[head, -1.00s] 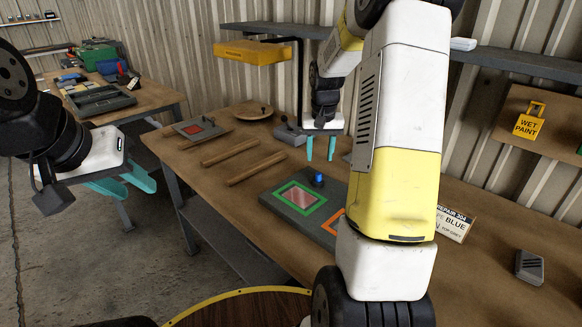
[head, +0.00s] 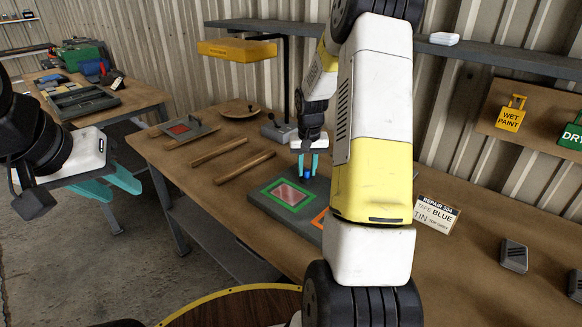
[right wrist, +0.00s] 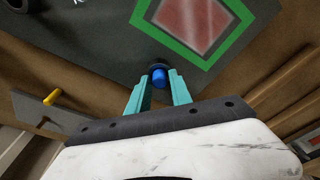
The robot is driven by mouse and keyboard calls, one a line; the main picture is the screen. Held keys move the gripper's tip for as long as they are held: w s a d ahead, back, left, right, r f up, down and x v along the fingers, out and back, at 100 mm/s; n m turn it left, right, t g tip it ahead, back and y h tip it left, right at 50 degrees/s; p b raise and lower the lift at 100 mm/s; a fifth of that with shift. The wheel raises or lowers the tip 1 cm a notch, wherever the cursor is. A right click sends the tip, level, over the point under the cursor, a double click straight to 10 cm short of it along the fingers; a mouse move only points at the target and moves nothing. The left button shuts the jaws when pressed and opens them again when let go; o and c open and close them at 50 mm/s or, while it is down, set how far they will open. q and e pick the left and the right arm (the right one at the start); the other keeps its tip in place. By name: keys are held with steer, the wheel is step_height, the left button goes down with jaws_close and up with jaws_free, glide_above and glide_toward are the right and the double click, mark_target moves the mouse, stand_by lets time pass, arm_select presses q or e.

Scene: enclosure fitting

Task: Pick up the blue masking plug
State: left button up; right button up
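The blue masking plug (head: 306,176) stands upright at the back edge of the dark grey panel (head: 262,203), near the green-framed pink window. In the right wrist view the plug (right wrist: 159,77) has a rounded blue body with a dark part at its far end. My right gripper (head: 307,167) is open above the plug. In the right wrist view its teal fingertips (right wrist: 158,82) lie on either side of the plug, with gaps that look small; I cannot tell whether they touch. My left gripper (head: 118,185) is open and empty, off the table's left side.
Two wooden rods (head: 245,168) lie left of the panel. A grey block with a lever (head: 278,131) stands behind. My right arm hides part of the table.

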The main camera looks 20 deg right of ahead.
jaws_close()
steer(key=shift+r, duration=0.15)
